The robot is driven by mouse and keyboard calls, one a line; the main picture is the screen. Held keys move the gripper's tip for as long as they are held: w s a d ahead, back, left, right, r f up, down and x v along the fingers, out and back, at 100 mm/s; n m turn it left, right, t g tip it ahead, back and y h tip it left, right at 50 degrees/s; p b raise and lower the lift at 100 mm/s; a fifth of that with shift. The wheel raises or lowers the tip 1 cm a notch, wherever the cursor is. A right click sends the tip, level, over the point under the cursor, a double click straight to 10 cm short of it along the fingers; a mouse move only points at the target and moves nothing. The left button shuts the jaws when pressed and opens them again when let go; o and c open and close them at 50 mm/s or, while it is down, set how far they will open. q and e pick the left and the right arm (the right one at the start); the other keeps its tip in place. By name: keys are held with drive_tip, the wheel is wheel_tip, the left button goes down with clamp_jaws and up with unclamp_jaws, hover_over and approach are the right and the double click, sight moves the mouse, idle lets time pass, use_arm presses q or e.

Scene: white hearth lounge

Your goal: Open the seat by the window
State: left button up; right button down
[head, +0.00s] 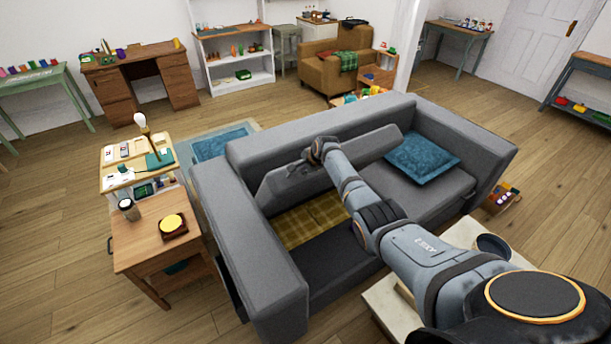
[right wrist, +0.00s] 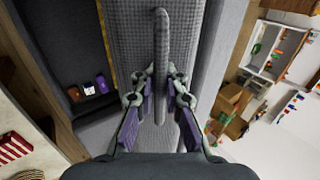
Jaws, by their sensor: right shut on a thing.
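The grey sofa (head: 285,150) has its long seat panel (head: 285,185) tilted up toward the backrest. Below the panel, a yellow plaid cloth (head: 305,222) shows in the dark space at the sofa's left part. My right gripper (head: 318,150) is at the panel's raised upper edge, partly hidden by my own arm. In the right wrist view, my right gripper (right wrist: 161,82) is shut on a grey rounded bar (right wrist: 162,40) along the panel. My left gripper is not in view.
A blue cushion (head: 422,158) lies on the sofa's right part. A wooden side table (head: 150,245) with a cup (head: 129,209) stands left of the sofa. A pale-topped table (head: 460,240) is under my arm. Open floor (head: 55,225) lies at the left.

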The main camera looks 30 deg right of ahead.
drive_tip(key=shift+w+r, duration=0.35)
drive_tip(key=c, duration=1.7)
unclamp_jaws()
drive_tip(key=shift+s, duration=0.2)
drive_tip(key=v, duration=1.2)
drive_tip(key=shift+d, duration=0.15)
